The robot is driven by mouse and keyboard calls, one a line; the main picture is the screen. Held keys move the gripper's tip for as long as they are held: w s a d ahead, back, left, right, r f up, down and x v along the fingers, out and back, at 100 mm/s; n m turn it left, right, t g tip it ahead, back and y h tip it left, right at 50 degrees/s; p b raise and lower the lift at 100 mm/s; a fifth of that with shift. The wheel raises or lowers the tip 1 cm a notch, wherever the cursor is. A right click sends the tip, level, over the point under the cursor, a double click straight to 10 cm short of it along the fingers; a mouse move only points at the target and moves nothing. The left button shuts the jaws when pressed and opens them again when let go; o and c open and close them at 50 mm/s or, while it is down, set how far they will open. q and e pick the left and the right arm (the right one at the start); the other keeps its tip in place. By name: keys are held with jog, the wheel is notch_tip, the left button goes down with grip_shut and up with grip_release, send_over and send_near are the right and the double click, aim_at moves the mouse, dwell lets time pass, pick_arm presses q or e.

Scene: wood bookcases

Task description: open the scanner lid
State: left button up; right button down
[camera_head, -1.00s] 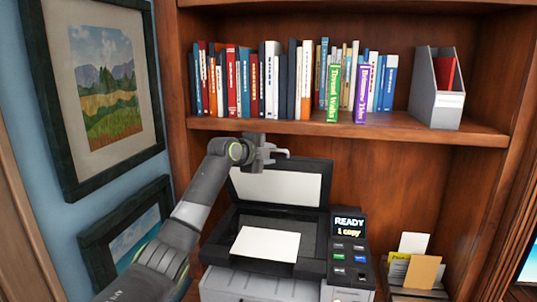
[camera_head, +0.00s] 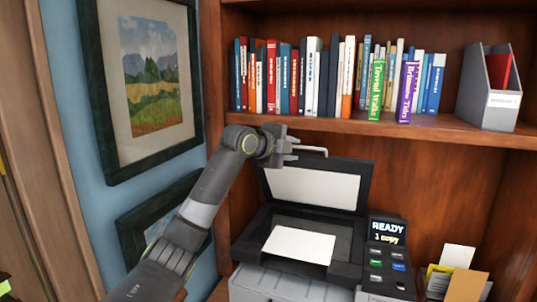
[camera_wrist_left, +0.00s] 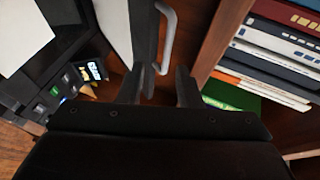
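The scanner (camera_head: 290,283) stands on the bookcase's lower surface, with a small screen reading "READY 1 copy". Its dark lid (camera_head: 366,184) is raised, leaning back, with the white inner side facing me. A pale bar handle (camera_head: 312,150) is at the lid's top left; it also shows in the left wrist view (camera_wrist_left: 168,40). My left gripper (camera_head: 292,146) is beside the handle at the lid's upper left corner. In the left wrist view, the fingers (camera_wrist_left: 160,88) are apart, with the handle just beyond their tips. My right gripper is not in view.
A white sheet (camera_head: 299,245) lies on the scanner bed. A shelf of books (camera_head: 320,80) runs just above the lid and gripper. Framed pictures (camera_head: 150,75) hang on the left wall. A paper holder (camera_head: 437,280) stands right of the scanner.

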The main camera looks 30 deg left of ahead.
pick_arm(q)
jog(key=b+v, duration=0.3)
jog(key=v, duration=0.6)
jog(key=shift+s, duration=0.35)
jog(key=shift+r, duration=0.1)
